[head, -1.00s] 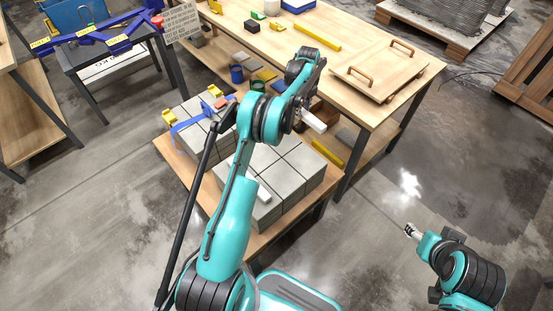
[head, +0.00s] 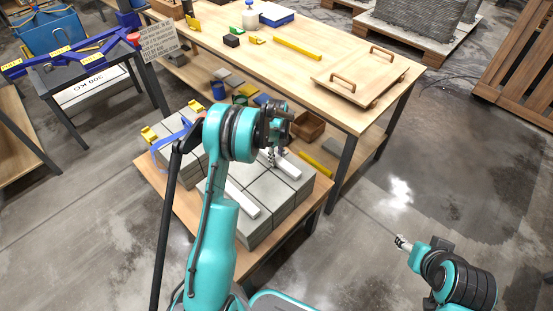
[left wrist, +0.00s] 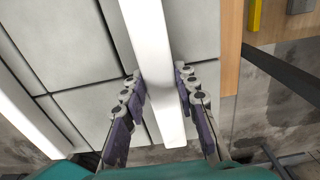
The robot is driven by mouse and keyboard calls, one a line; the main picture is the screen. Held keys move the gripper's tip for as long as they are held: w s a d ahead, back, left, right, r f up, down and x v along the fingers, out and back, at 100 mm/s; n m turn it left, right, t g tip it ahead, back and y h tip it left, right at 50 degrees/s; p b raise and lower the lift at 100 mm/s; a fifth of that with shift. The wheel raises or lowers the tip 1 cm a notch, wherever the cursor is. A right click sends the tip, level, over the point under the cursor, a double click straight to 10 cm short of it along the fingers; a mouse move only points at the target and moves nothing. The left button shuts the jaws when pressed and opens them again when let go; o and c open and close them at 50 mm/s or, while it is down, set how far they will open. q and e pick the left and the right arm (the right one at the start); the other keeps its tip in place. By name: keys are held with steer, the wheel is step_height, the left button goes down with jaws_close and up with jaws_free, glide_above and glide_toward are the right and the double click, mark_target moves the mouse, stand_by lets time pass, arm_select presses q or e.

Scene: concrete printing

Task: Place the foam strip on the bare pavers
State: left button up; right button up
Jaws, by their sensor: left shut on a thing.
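The white foam strip (left wrist: 152,55) runs between the fingers of my left gripper (left wrist: 158,98) in the left wrist view, and the gripper is shut on it. In the head view my left gripper (head: 272,158) is over the far part of the grey pavers (head: 266,196); the arm hides part of them. The pavers also show below the strip in the left wrist view (left wrist: 60,48). I cannot tell whether the held strip touches them. A second white strip (head: 242,199) lies on the pavers, nearer me. My right gripper (head: 401,242) is over the floor, far from the pavers; its fingers are too small to read.
The pavers stand on a low wooden platform (head: 262,266). Behind is a workbench (head: 345,108) with a handled board (head: 360,76) and a yellow bar (head: 297,47). A blue tool (head: 170,140) and a yellow block (head: 149,134) are at the pavers' left.

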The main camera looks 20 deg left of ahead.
arm_select(q)
steer(key=shift+r, duration=0.15)
steer(key=o, duration=0.9)
steer(key=shift+f, duration=0.2)
